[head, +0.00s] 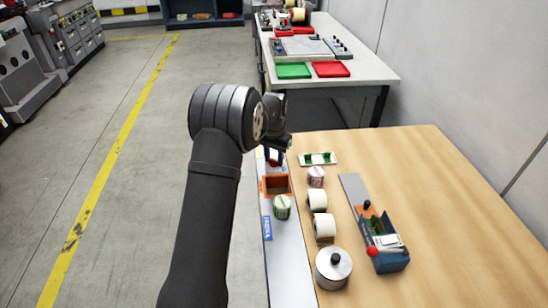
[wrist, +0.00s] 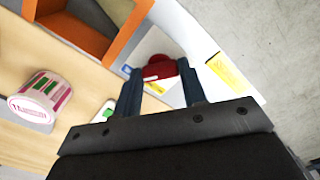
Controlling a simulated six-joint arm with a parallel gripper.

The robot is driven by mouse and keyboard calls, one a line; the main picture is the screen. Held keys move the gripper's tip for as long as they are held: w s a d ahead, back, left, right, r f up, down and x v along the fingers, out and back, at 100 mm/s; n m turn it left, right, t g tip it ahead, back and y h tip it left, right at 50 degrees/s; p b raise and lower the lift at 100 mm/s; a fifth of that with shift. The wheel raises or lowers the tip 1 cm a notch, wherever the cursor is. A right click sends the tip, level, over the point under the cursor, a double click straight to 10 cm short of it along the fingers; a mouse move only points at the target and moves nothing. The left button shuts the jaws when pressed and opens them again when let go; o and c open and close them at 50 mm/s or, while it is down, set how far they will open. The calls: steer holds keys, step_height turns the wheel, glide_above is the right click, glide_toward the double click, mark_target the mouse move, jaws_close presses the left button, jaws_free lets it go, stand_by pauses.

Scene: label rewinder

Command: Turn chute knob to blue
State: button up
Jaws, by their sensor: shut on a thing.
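The red chute knob (wrist: 162,66) shows in the wrist view between my two dark fingertips, with my gripper (wrist: 163,74) shut on it. A short white mark on the knob sits on its lower left side. A small blue patch (wrist: 127,70) lies left of the knob, and a yellow patch (wrist: 157,87) lies just below it. I cannot tell exactly which patch the mark lines up with. In the head view my gripper (head: 274,150) is at the far end of the white strip, and the knob is mostly hidden there.
An orange open box (head: 276,185) stands close to the knob on the white strip (head: 285,262). A green-striped roll (head: 282,207), a pink-striped roll (head: 316,176) and white rolls (head: 317,200) stand nearby. A metal canister (head: 333,270) and a blue device (head: 390,262) are nearer.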

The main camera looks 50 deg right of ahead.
mark_target(274, 160)
steer(key=shift+o, duration=0.2)
steer(key=shift+r, duration=0.1)
steer(key=o, duration=1)
steer(key=shift+c, duration=0.2)
step_height(274, 160, up, 17)
steer(key=shift+r, duration=0.2)
step_height(274, 160, down, 18)
steer(key=shift+r, duration=0.2)
stand_by(0.4)
